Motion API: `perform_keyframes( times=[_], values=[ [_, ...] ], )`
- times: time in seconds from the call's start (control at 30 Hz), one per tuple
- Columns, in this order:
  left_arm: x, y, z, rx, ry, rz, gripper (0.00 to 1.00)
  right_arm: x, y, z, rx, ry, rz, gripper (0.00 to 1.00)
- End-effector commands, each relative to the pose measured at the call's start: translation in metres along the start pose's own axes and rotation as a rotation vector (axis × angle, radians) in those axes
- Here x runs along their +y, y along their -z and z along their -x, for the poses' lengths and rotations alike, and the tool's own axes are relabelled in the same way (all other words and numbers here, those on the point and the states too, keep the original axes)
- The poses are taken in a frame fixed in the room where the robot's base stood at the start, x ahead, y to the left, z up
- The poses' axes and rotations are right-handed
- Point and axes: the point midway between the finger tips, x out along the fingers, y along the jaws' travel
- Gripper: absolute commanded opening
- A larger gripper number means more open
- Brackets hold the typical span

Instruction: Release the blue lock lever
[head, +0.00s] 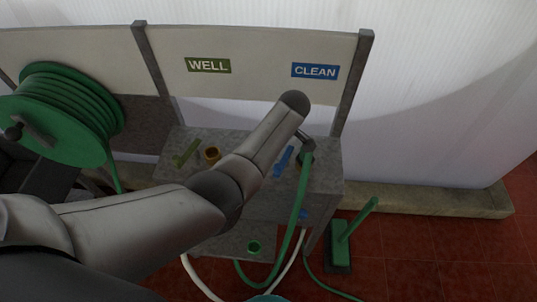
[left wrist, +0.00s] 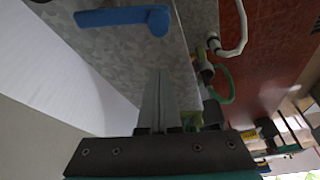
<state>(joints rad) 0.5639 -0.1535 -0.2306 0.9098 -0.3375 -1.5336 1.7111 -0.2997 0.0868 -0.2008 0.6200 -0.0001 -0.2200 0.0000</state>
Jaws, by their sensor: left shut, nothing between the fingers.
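The blue lock lever (head: 283,160) is on the grey bench top, below the blue CLEAN sign (head: 315,71). In the left wrist view the blue lever (left wrist: 125,17) lies across the upper left, its rounded end towards the right. My left gripper (left wrist: 160,75) is shut and empty, its fingers pointing at the grey surface. The lever is beyond the fingertips and to their left in that view, with a gap between. My right gripper is in neither view.
A green lever (head: 185,153) and a brass ring (head: 212,153) are on the bench's left part. A green hose (head: 301,190) hangs at its right. A green hose reel (head: 60,115) stands left.

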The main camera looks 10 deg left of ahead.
Motion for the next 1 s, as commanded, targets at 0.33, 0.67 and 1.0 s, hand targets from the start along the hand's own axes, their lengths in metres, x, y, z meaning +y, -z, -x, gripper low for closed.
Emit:
perform_keyframes(
  times=[0.33, 0.67, 1.0],
  values=[
    [-0.001, 0.000, 0.056, -0.001, 0.001, 0.001, 0.00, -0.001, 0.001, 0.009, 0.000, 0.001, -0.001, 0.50],
    [-0.002, 0.000, 0.069, 0.002, 0.004, 0.001, 0.00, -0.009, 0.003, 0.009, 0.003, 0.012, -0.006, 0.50],
    [-0.002, 0.000, 0.069, 0.001, 0.004, 0.001, 0.00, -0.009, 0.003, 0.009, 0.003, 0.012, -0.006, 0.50]
  ],
)
